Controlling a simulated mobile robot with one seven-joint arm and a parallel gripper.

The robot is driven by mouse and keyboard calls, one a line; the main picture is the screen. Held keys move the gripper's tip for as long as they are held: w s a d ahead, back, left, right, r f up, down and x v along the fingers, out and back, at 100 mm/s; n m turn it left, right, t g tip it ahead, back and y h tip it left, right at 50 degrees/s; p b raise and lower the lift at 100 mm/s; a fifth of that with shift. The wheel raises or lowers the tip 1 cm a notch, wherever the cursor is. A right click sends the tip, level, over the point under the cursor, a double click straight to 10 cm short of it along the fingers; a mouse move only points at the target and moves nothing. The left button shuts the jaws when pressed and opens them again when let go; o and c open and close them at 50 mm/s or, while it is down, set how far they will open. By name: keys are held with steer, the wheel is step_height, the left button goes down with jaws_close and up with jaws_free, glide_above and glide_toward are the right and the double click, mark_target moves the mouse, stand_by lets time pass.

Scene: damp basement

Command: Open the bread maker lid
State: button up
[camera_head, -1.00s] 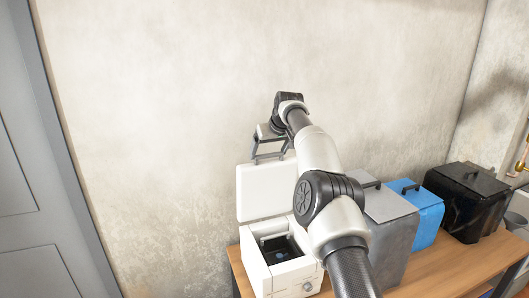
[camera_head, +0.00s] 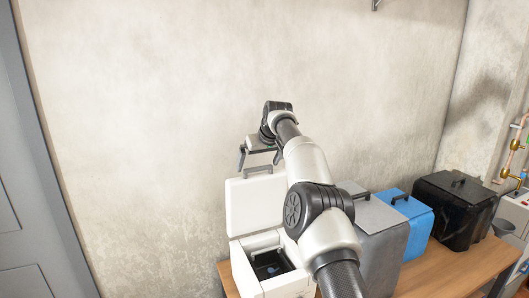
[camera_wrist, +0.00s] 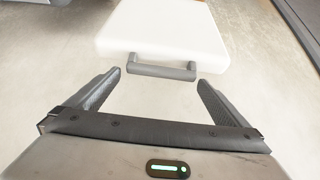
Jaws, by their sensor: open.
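The white bread maker (camera_head: 272,285) stands at the left end of the wooden table. Its white lid (camera_head: 256,205) stands raised, nearly upright, at the back, and the dark inside of the machine shows below it. A grey handle (camera_head: 258,170) sits on the lid's top edge. My gripper (camera_head: 259,160) is open and empty, just above the handle in the head view. In the wrist view, my open gripper (camera_wrist: 160,85) has its fingers spread to either side of the lid handle (camera_wrist: 162,70), which lies a little beyond the fingertips, apart from them. The lid (camera_wrist: 162,30) shows there too.
A grey bin (camera_head: 382,240), a blue box (camera_head: 417,222) and a black box (camera_head: 456,208) stand in a row on the table (camera_head: 450,270) to the right. A bare wall (camera_head: 150,120) rises close behind; a grey door (camera_head: 25,200) is at the left.

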steer(key=b+v, duration=0.3)
steer(key=v, duration=1.3)
steer(key=shift+s+d, duration=0.15)
steer(key=shift+s, duration=0.1)
steer(key=shift+r, duration=0.25)
steer(key=s+r+h, duration=0.2)
steer(key=s, duration=1.9)
steer(key=s+d+f+m, duration=0.1)
steer(key=s+f, duration=0.4)
steer(key=s, duration=0.4)
steer(key=s+d+f+m, duration=0.1)
steer(key=s+d+f, duration=0.1)
steer(key=s+f, duration=0.3)
steer(key=s+d+f+m+g, duration=0.1)
steer(key=s+f, duration=0.5)
steer(key=s, duration=0.6)
steer(key=shift+s+d+m, duration=0.3)
steer(key=shift+s+d, duration=0.05)
steer(key=shift+d, duration=0.3)
